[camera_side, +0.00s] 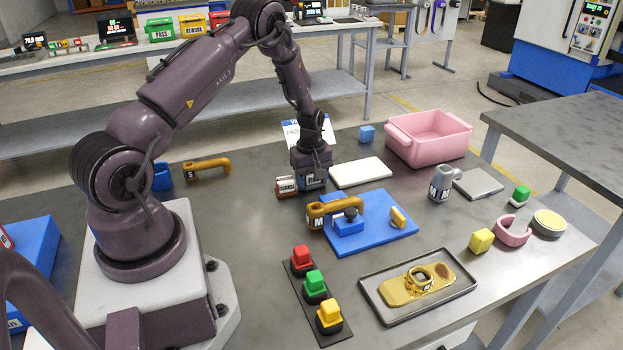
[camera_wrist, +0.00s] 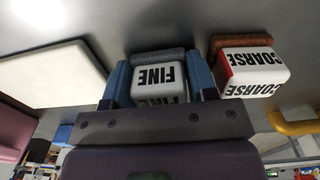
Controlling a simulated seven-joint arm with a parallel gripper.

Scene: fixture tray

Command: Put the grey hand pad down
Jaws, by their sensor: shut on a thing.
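The grey hand pad (camera_wrist: 158,88), a white block marked FINE with a grey abrasive face, is between the two blue fingers of my gripper (camera_wrist: 160,75) in the wrist view. My gripper (camera_side: 311,182) is shut on it, low over the table, in the side view. The fingers mostly hide the pad there. I cannot tell whether its grey face touches the table. A second pad marked COARSE (camera_wrist: 252,72), with a reddish-brown face, stands beside it, apart from the fingers. It also shows in the side view (camera_side: 286,187), just left of my gripper.
A white board (camera_side: 360,172) lies right of my gripper. A blue plate (camera_side: 388,240) with an orange-brown handled part (camera_side: 322,212) is in front. A sign (camera_side: 293,133) stands behind. A pink bin (camera_side: 430,138) and a blue cube (camera_side: 367,134) are further back.

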